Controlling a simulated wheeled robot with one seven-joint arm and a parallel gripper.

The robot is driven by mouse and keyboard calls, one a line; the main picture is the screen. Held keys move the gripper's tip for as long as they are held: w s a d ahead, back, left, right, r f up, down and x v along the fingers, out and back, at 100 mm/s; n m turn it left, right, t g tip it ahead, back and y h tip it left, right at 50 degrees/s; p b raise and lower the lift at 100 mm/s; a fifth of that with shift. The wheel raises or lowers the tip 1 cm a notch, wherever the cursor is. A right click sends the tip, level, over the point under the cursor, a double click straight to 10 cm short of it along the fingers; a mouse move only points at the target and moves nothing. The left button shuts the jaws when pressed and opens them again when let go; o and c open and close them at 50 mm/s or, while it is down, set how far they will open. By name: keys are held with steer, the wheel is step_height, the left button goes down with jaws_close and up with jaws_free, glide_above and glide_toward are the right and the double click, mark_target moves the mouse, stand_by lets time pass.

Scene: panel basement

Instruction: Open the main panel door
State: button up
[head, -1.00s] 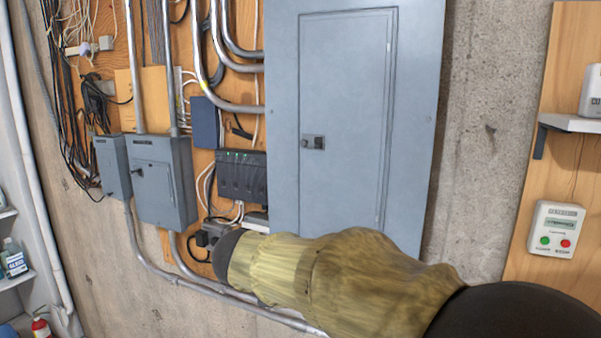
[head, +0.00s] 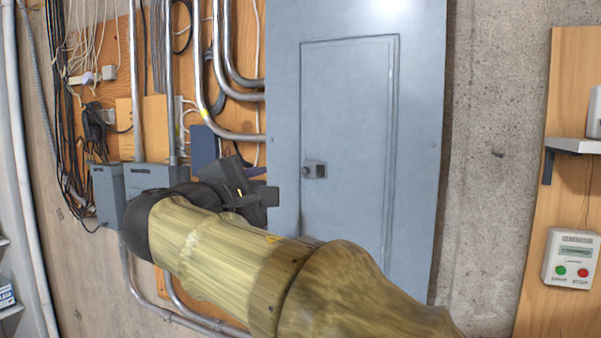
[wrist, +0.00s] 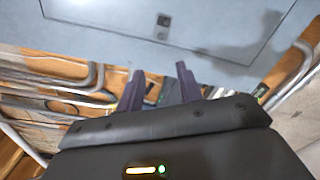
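The main panel (head: 420,150) is a large blue-grey metal cabinet on the wall. Its door (head: 345,110) looks shut, with a small dark latch (head: 314,170) on its left edge. In the wrist view the door (wrist: 210,15) crosses the top, with the latch (wrist: 163,24) near the top middle. My gripper (head: 262,185) is left of the latch in the head view, apart from it. In the wrist view its two purple fingers (wrist: 160,85) stand apart with nothing between them. My arm hides the lower part of the panel in the head view.
Metal conduits (head: 230,90) and hanging cables (head: 65,130) run left of the panel. Smaller grey boxes (head: 150,178) sit behind my wrist. Right of the panel is bare concrete (head: 495,180), then a board with a shelf (head: 575,146) and a white control box (head: 572,258).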

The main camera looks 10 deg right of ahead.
mark_target(305, 172)
steer(key=p+x, duration=0.5)
steer(key=x, duration=1.1)
steer(key=shift+d, duration=0.3)
steer(key=shift+c, duration=0.3)
jaws_close()
steer(key=shift+d, duration=0.15)
steer(key=shift+a+f, duration=0.1)
steer(key=shift+a, duration=0.1)
